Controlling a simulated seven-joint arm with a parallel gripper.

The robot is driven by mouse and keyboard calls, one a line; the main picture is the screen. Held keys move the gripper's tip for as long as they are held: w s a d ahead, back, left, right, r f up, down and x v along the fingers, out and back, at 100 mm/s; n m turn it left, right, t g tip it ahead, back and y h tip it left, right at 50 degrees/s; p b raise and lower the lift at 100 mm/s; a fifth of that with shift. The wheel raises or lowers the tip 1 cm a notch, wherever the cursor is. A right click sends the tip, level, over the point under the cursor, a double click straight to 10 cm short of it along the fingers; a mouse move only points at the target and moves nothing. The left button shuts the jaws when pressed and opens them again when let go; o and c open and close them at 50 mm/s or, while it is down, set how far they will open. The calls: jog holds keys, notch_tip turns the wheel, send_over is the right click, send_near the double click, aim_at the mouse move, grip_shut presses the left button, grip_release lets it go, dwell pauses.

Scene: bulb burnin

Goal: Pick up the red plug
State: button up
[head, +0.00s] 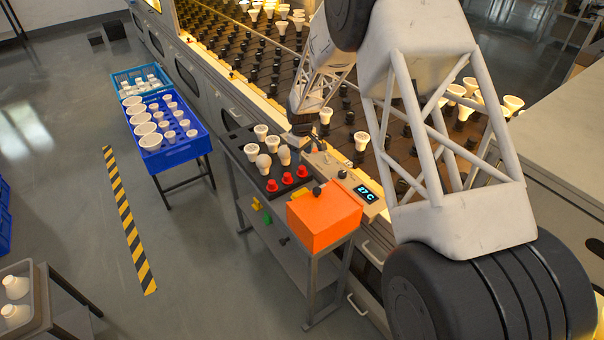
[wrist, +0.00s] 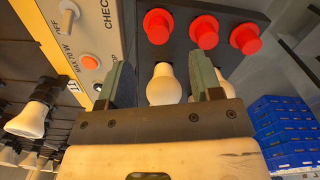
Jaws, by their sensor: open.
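Three red plugs stand in a row on a black tray (head: 243,151) in the head view: a left one (head: 271,185), a middle one (head: 287,178) and a right one (head: 302,171). The wrist view shows three red plugs (wrist: 158,26) (wrist: 204,32) (wrist: 245,38) just beyond my fingertips. My gripper (wrist: 163,64) is open, with its green-padded fingers apart. A round white bulb (wrist: 164,87) shows between the fingers in the picture; its depth against them is unclear. In the head view my fingers are small and hard to make out, beside the tray's right side.
Several white bulbs (head: 260,131) stand on the tray. An orange box (head: 325,216) sits at the front, beside a control panel (head: 349,181) reading 27 C. A blue crate (head: 173,155) of bulbs stands at left. A lamp conveyor (head: 240,60) runs behind.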

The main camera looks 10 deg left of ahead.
aim_at(302, 167)
jog(key=shift+f, duration=1.25)
jog(key=shift+f, duration=2.65)
jog(key=shift+d, duration=0.1)
jog(key=c, duration=1)
jog(key=shift+r, duration=0.1)
jog(key=shift+r, duration=4.95)
jog(key=shift+w, duration=0.1)
